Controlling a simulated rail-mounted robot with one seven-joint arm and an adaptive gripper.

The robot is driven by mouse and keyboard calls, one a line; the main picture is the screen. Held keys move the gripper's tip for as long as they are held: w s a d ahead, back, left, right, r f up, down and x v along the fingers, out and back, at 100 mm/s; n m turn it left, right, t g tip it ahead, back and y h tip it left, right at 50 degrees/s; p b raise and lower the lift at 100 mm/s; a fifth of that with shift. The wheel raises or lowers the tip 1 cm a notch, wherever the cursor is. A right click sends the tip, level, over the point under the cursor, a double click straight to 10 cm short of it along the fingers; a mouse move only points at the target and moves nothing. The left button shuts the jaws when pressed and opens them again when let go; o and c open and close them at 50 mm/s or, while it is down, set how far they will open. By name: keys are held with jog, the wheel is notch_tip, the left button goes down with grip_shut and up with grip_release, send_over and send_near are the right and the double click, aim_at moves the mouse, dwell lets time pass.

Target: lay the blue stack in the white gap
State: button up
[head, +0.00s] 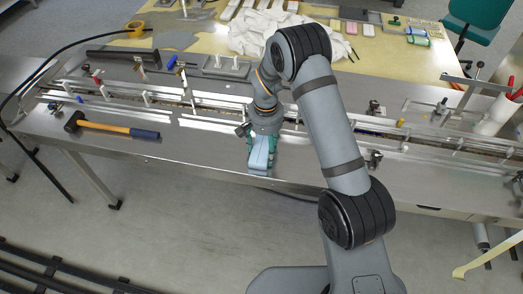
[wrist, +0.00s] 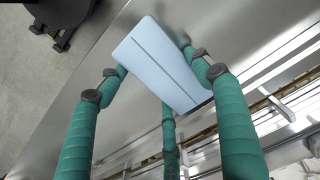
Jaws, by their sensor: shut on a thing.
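In the head view the stack is at the near edge of the steel table, in front of the long conveyor channel (head: 210,99). White upright pieces (head: 146,97) stand along the channel to the left. I cannot tell which space is the white gap; my arm hides part of the channel.
A hammer (head: 112,129) lies on the steel table at the left front. A white cloth (head: 270,32) and several coloured blocks (head: 416,35) lie on the yellow table behind. A white holder with red handles (head: 496,115) stands at the right. Bare steel lies left of my gripper.

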aim_at(266, 149)
jog(key=shift+r, duration=0.1)
jog(key=shift+w+r+b, duration=0.1)
jog(key=shift+r+b, duration=0.25)
jog(key=shift+r, duration=0.15)
notch_tip(266, 149, up, 3)
jog(key=shift+b, duration=0.6)
jog(key=s+d+r+b, duration=0.1)
jog(key=s+d+r, duration=0.1)
jog(key=d, duration=0.1)
jog(key=s+d+r+b, duration=0.1)
jog(key=s+d+r, duration=0.1)
jog(key=s+d, duration=0.1)
jog(key=s+d+r+b, duration=0.1)
jog(key=s+d+r, duration=0.1)
jog(key=shift+s+d+r, duration=0.2)
jog(key=shift+d+r, duration=0.1)
jog(key=shift+d, duration=0.1)
jog(key=s+r+n, duration=0.2)
jog(key=s+r, duration=0.1)
jog(key=s, duration=0.6)
jog(key=shift+s+d+r, duration=0.4)
jog(key=shift+s+d, duration=0.65)
jog(key=shift+d, duration=0.1)
jog(key=shift+s+d+r, duration=0.4)
jog(key=shift+s+d, duration=0.6)
jog(key=shift+d, duration=0.1)
jog(key=shift+s+d+r, duration=0.4)
jog(key=shift+s+d, duration=0.65)
jog(key=shift+d, duration=0.1)
